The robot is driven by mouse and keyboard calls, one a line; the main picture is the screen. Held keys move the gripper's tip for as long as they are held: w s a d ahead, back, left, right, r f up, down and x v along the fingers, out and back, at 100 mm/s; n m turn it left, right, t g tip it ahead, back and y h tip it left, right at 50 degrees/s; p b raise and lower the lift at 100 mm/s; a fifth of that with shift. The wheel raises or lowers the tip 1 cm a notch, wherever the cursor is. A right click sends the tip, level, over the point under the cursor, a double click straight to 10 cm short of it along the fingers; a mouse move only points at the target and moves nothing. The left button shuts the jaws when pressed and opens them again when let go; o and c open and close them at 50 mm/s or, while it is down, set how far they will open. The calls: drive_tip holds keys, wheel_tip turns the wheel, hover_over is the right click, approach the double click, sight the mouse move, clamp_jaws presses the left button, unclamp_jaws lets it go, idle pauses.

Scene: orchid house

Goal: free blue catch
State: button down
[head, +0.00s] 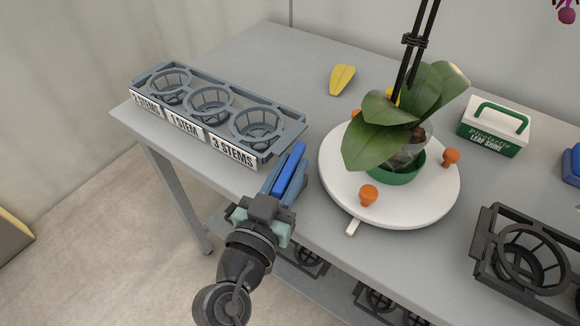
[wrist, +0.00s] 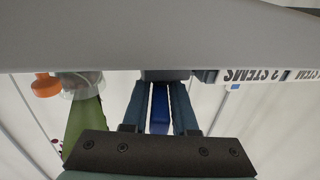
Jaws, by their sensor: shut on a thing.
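A long bright-blue catch (head: 292,167) is at the right end of the grey-blue pot rack (head: 283,138), by the panel marked 3 STEMS. My gripper (head: 284,180) reaches up to it from the front edge of the table. Its jaws are shut on the blue catch, which also shows between the two fingers in the wrist view (wrist: 159,108). The far end of the catch meets a dark block in the wrist view. I cannot tell whether it is still joined to the rack.
A white turntable (head: 335,186) with orange knobs bears a potted orchid (head: 384,125) close on the right. A yellow leaf-shaped piece (head: 341,78), a green-and-white Leaf Shine box (head: 493,130) and a black rack (head: 535,263) also lie on the grey table (head: 262,60).

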drive_tip(key=shift+r+n+t+y+p, duration=0.1)
drive_tip(key=shift+n+t+y+p, duration=0.3)
drive_tip(key=shift+n+y+p, duration=0.9)
drive_tip(key=shift+y+p, duration=0.15)
drive_tip(key=shift+y, duration=0.45)
drive_tip(key=c, duration=1.1)
unclamp_jaws()
drive_tip(key=shift+s, duration=0.15)
